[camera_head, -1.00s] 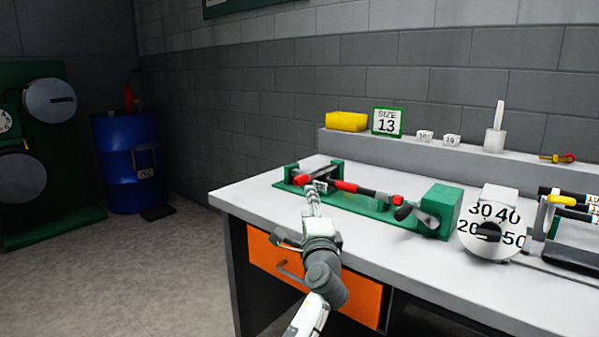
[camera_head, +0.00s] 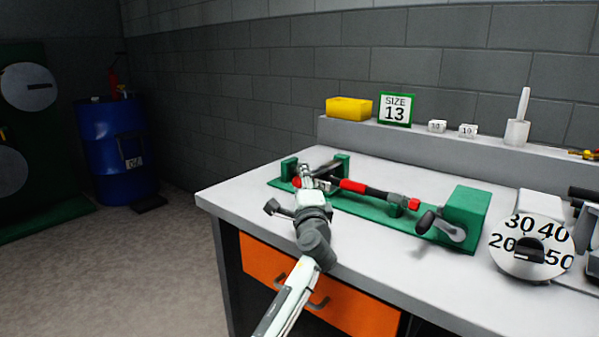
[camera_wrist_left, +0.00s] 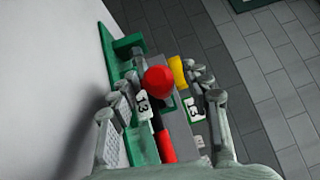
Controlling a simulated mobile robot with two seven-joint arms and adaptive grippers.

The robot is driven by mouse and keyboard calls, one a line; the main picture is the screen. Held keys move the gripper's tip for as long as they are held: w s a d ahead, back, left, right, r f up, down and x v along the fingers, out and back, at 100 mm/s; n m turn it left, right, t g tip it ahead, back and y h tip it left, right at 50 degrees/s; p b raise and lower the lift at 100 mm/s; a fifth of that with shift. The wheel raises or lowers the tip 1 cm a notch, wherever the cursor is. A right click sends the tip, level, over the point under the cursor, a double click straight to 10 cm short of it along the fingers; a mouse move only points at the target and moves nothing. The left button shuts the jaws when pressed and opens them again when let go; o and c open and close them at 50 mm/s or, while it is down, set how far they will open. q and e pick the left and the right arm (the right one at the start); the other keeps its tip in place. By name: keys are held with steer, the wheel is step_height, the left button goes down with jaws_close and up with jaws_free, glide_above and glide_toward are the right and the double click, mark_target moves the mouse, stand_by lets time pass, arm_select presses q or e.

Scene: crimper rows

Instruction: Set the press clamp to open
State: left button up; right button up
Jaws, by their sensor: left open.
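The green press fixture (camera_head: 375,208) lies along the bench, with a long red-and-black bar (camera_head: 375,190) across it. At its right end a green block (camera_head: 466,215) carries a grey lever with a dark knob (camera_head: 426,221). My left gripper (camera_head: 305,178) is at the fixture's left end and partly hides it. In the left wrist view a red ball knob (camera_wrist_left: 158,81) sits between the spread fingers of my left gripper (camera_wrist_left: 163,95), with gaps on both sides. White tags marked 13 show near the knob. I cannot tell the clamp's state. My right gripper is not in view.
A dial (camera_head: 532,247) stands right of the fixture. A blue barrel (camera_head: 117,150) stands on the floor at left. The bench front is clear.

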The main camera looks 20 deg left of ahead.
arm_select(q)
steer(key=shift+x, duration=2.1)
jaws_close()
steer(key=shift+d, duration=0.1)
